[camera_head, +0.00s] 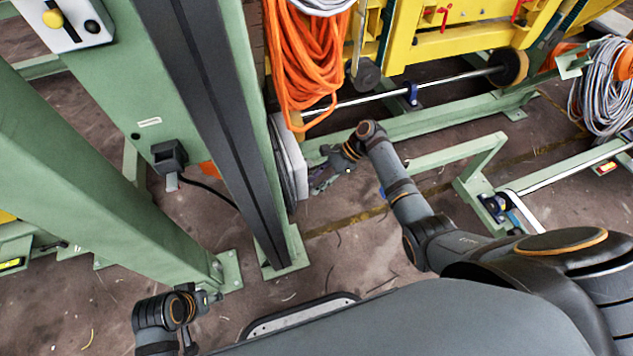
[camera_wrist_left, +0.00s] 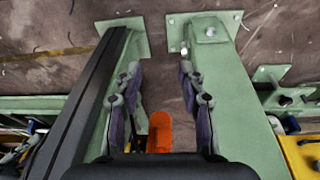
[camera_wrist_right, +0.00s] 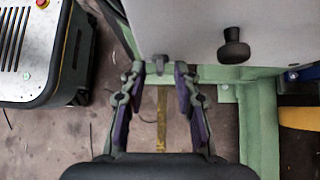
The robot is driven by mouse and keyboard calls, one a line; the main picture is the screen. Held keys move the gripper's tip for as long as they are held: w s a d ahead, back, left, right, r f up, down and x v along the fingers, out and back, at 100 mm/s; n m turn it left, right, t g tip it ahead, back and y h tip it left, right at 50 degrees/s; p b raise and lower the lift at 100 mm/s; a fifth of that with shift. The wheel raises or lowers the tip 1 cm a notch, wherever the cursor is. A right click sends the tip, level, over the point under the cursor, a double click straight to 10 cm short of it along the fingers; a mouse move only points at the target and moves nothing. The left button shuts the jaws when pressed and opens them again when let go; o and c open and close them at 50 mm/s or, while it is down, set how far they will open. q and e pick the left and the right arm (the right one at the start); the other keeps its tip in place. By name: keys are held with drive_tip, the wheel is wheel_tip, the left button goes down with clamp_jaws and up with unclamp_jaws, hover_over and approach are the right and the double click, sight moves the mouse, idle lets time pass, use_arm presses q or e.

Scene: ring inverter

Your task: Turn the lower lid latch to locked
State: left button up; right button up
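In the right wrist view a pale grey panel (camera_wrist_right: 190,30) fills the top. A dark round knob (camera_wrist_right: 233,50) stands out from it near its lower edge, right of my right gripper (camera_wrist_right: 160,72). A small grey part (camera_wrist_right: 160,60) shows at the panel's lower edge between the fingertips; I cannot tell whether either is the lower lid latch. The right gripper is open, its fingers apart; in the head view it (camera_head: 326,176) is beside the box's pale side (camera_head: 291,160). My left gripper (camera_wrist_left: 160,72) is open and empty between green posts, low at left in the head view (camera_head: 212,298).
A green post with a dark rail (camera_head: 215,110) stands left of the right gripper. Orange cable (camera_head: 305,60) hangs above it. A low green frame (camera_head: 480,160) lies to the right. Bare floor (camera_head: 350,245) shows below the gripper.

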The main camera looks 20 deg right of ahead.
clamp_jaws()
